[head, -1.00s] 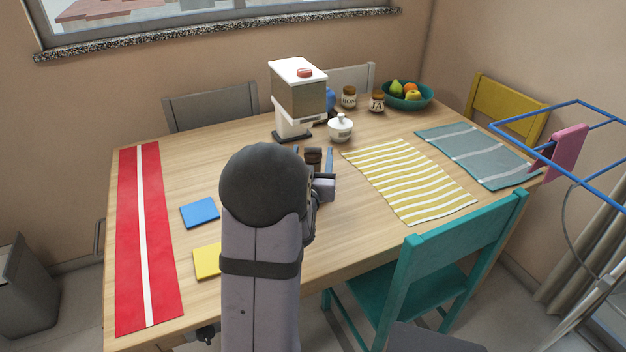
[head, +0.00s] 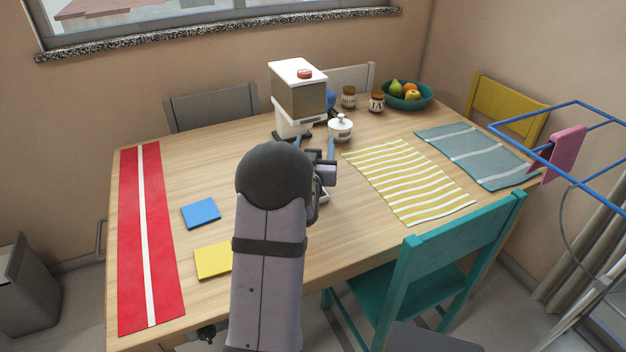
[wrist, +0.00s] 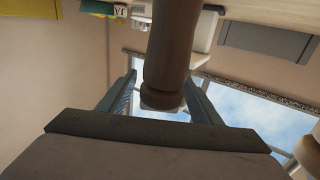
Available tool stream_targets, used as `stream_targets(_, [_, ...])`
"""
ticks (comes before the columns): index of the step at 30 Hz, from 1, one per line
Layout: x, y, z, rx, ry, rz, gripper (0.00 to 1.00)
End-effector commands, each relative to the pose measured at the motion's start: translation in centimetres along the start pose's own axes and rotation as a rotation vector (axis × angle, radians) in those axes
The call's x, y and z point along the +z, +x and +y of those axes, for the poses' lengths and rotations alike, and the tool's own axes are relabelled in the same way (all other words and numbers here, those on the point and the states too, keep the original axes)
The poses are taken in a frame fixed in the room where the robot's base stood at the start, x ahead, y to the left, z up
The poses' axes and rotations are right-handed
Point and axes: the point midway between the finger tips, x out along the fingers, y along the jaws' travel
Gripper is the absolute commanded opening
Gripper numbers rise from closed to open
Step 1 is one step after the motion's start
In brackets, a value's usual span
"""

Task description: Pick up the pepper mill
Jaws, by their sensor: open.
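The pepper mill (wrist: 172,45) is a dark brown turned wooden piece in the wrist view. It runs down from the top edge, and its rounded end lies between the two fingers of my gripper (wrist: 161,92). The wrist picture appears upside down, with the table surface at its top. My gripper is open, with a visible gap on the right side of the mill; contact on the left is unclear. In the head view my gripper (head: 318,147) is over the table in front of the white-lidded sugar bowl (head: 340,128). The mill is hidden there behind my arm and gripper.
A white coffee machine (head: 297,95) stands just behind my gripper. Jars (head: 376,101) and a teal fruit bowl (head: 408,96) are at the back right. A yellow striped cloth (head: 408,181) lies right.

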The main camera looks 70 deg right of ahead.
Motion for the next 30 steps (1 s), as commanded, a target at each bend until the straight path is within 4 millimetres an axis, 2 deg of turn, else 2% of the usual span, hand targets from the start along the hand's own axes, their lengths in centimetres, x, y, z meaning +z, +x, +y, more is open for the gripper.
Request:
stream_targets(2, [0.0,0.0,0.0,0.000,0.000,0.000,0.56])
stream_targets(9, [0.0,0.0,0.0,0.000,0.000,0.000,0.00])
stream_targets(20, [-0.7,0.0,0.0,0.000,0.000,0.005,0.00])
stream_targets(23, [-1.7,0.0,0.0,0.000,0.000,0.007,0.00])
stream_targets(30, [-5.6,0.0,0.0,0.000,0.000,0.009,0.00])
